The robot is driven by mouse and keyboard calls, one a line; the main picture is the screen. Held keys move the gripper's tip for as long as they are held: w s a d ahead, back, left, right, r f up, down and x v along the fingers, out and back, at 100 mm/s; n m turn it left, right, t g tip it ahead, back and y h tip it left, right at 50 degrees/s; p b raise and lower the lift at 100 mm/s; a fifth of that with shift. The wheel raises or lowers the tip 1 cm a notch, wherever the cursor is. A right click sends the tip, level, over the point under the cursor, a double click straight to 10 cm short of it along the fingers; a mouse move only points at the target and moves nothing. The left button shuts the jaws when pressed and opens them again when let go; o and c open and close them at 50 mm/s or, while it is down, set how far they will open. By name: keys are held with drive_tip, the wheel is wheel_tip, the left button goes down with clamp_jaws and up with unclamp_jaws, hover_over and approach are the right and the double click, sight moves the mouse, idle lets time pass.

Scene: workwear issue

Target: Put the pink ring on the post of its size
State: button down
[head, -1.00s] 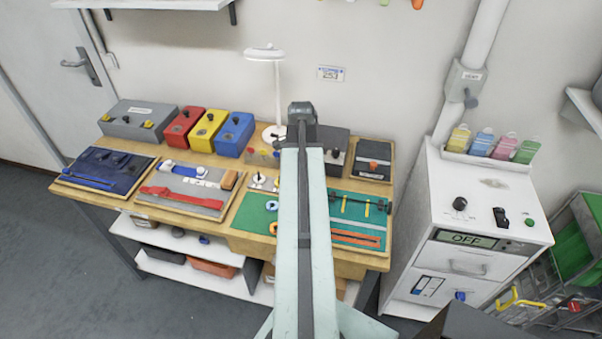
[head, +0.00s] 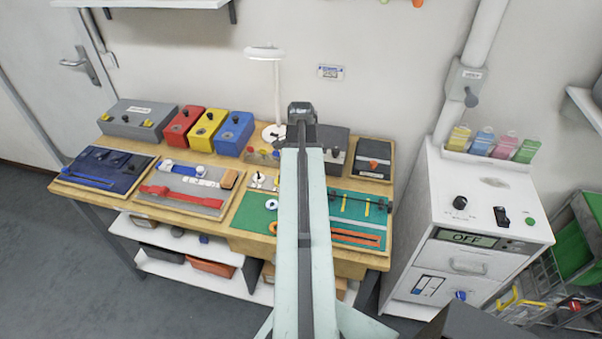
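I do not see a pink ring in the head view; my arm covers the middle of the table and may hide it. A pale blue ring (head: 271,204) and an orange ring (head: 273,227) lie on the green mat (head: 249,214), just left of my arm. A small light board with short upright posts (head: 259,179) stands behind the mat, partly hidden by my arm. The post sizes are too small to tell. My gripper (head: 301,113) is at the far end of the arm, over the back of the table. Its fingers and anything in them cannot be made out.
A lamp (head: 276,95) stands at the back, left of my gripper. Red (head: 181,127), yellow (head: 207,130) and blue (head: 234,134) boxes line the back left. Trays with tools and straps fill the left front. A white cabinet (head: 480,215) stands right of the table.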

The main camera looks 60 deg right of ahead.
drive_tip(key=shift+f+b, duration=0.4)
drive_tip(key=shift+f, duration=0.1)
idle(0.3)
drive_tip(key=shift+c, duration=2.2)
unclamp_jaws()
drive_tip(key=shift+r, duration=0.2)
wheel_tip(320, 180, up, 7)
drive_tip(key=p, duration=0.7)
drive_tip(key=shift+f, duration=0.1)
